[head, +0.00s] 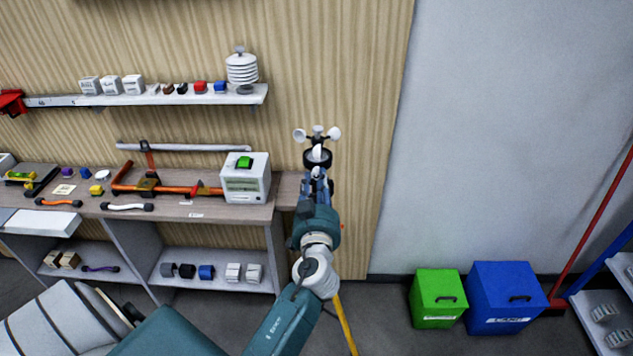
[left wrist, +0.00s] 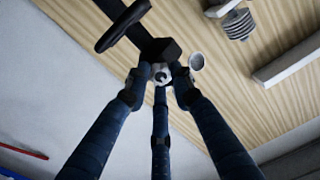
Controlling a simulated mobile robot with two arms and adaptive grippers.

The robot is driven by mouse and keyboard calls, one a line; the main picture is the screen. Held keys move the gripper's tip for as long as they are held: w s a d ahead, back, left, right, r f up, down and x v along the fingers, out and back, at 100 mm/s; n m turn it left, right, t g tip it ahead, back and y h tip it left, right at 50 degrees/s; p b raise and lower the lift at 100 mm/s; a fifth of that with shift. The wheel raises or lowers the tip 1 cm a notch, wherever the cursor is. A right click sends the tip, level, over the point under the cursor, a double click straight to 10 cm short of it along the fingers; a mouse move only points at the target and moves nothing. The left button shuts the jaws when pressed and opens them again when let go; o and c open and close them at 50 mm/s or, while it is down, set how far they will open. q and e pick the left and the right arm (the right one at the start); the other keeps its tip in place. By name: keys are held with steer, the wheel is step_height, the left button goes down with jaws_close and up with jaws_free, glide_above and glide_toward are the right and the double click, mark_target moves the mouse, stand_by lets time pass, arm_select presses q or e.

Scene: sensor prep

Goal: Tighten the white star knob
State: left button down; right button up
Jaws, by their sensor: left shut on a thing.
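The white star knob (left wrist: 160,74) shows in the left wrist view as a small white piece with a dark centre, between my fingertips and below a dark block. My left gripper (left wrist: 160,82) is shut around it, its blue fingers hiding most of its outline. In the head view my left gripper (head: 317,180) reaches up to just below a black sensor with white cups (head: 318,135). One white cup also shows beside the fingertips in the left wrist view (left wrist: 196,62). My right gripper is not in view.
A workbench (head: 285,190) at left carries a white box (head: 246,180), an orange bar and small parts. A wall shelf (head: 215,98) holds blocks and a white louvred shield (head: 241,70). Green (head: 438,298) and blue (head: 506,297) bins stand at right. A yellow leg (head: 345,320) stands beside my arm.

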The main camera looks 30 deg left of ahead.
arm_select(q)
steer(key=shift+m, duration=0.3)
steer(key=shift+f, duration=0.1)
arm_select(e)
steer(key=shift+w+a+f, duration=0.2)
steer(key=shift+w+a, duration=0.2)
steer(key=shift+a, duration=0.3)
